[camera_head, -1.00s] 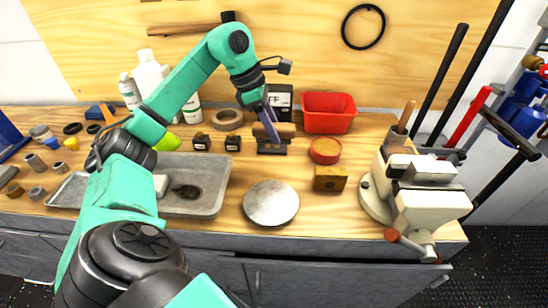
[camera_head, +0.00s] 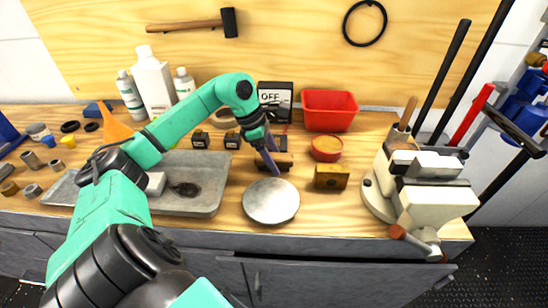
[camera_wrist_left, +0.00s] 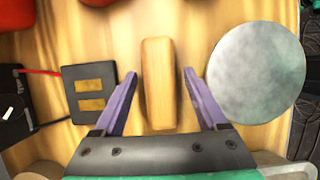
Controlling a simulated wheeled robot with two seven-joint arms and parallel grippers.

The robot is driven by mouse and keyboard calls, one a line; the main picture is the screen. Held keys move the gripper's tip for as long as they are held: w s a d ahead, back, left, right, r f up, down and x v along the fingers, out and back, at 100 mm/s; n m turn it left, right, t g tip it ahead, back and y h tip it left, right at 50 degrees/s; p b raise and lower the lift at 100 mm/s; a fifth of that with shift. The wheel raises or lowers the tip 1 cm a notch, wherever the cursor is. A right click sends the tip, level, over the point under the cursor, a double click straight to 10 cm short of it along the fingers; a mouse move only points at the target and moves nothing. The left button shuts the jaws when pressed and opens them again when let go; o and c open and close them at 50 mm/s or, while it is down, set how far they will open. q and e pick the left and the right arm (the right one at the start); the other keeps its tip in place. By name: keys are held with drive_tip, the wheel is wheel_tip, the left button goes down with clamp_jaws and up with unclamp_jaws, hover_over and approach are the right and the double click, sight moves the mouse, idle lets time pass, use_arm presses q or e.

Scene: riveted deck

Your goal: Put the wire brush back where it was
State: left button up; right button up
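The wire brush (camera_head: 274,161) shows as a wooden block on the bench, between a black block and a round metal disc. It also shows in the left wrist view (camera_wrist_left: 157,82), lying lengthwise between the fingers; its bristles are hidden. My left gripper (camera_head: 266,158) is low over the brush. In the left wrist view (camera_wrist_left: 160,95) its two purple fingers stand apart, with a gap on each side of the wood. My right gripper is out of view.
The black block with two brass pads (camera_wrist_left: 90,92) is on one side of the brush, the metal disc (camera_head: 271,201) on the other. A brass block (camera_head: 331,177), a red tin (camera_head: 326,148) and a vise (camera_head: 420,190) stand to the right. A metal tray (camera_head: 200,204) is left.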

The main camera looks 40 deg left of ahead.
use_arm(q)
drive_tip(key=shift+r, duration=0.3)
drive_tip(key=v, duration=1.1)
drive_tip(key=shift+r+p, duration=0.35)
drive_tip(key=shift+p, duration=0.1)
drive_tip(key=shift+s+a, duration=0.1)
